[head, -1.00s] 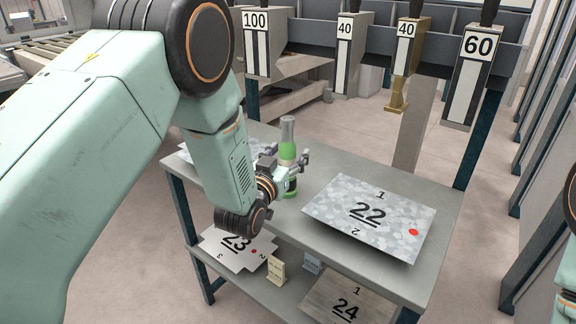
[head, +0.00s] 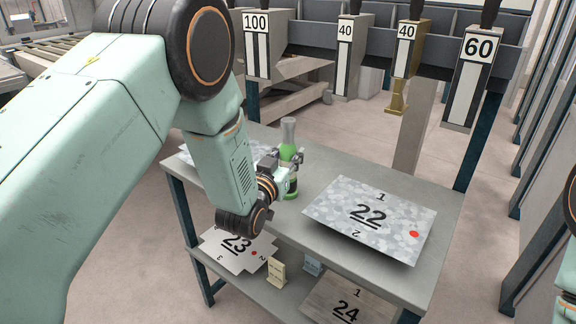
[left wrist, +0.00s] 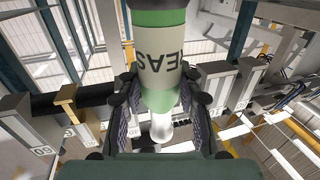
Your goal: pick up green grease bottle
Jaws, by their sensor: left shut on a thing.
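The green grease bottle (head: 288,150) has a grey-white cap and stands upright at the table's upper shelf, left of the panel marked 22. My left gripper (head: 290,166) is shut around the middle of its body. In the left wrist view the bottle (left wrist: 160,65) sits between the gripper's two fingers (left wrist: 160,108), with part of a dark label text showing. I cannot tell whether its base touches the table. My right gripper does not show; only a bit of my right arm is at the right edge.
The grey table (head: 330,165) holds panel 22 (head: 372,215) to the right of the bottle. Panel 23 (head: 236,246), panel 24 (head: 345,300) and small cards lie on the lower shelf. Numbered tools hang on a rail behind, such as the one marked 60 (head: 472,80).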

